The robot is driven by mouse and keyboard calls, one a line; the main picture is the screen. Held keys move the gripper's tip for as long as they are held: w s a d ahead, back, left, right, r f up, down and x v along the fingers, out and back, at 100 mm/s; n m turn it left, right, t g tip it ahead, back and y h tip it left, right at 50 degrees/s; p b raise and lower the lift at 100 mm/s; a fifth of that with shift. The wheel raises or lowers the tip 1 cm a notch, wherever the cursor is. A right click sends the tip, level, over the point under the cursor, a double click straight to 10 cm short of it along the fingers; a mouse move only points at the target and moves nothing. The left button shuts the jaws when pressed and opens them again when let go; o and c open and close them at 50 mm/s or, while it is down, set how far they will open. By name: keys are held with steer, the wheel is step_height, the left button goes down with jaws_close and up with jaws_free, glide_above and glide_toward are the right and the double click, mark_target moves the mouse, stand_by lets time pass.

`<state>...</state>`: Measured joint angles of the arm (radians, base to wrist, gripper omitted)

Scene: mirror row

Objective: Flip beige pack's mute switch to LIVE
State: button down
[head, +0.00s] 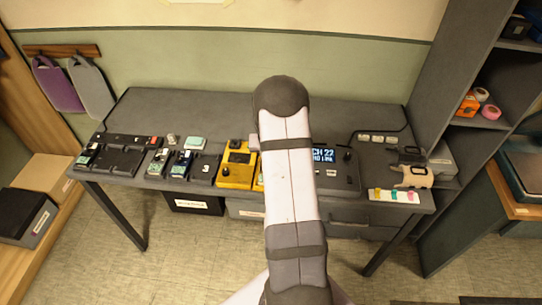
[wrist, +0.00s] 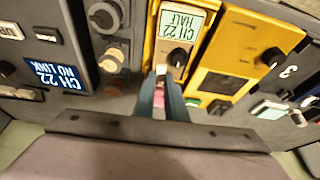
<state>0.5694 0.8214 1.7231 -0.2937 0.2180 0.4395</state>
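In the head view my arm hides the gripper and part of the yellow units (head: 237,165).
A dark unit with a "CH 22 NO LINK" screen (head: 322,155) stands right of my arm. Black trays with small devices (head: 122,155) fill the table's left. A card with coloured tabs (head: 394,195) lies at the right front. A grey shelf (head: 440,110) rises at the right.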

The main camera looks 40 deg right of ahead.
steer(key=shift+r, duration=0.1)
steer(key=p, duration=0.2)
steer(key=shift+d+r+p, duration=0.1)
steer(key=shift+r+p, duration=0.15)
steer(key=shift+p, duration=0.05)
steer(key=shift+w+d+g+y+p, duration=0.15)
steer(key=shift+g+y+p, duration=0.25)
steer(key=shift+p, duration=0.8)
steer(key=shift+w+d+f+g+y+b, duration=0.1)
steer(key=shift+w+f+g+y+b, duration=0.1)
steer(key=shift+f+g+y+b, duration=0.3)
steer(key=shift+g+y+b, duration=0.1)
steer(key=shift+b, duration=0.3)
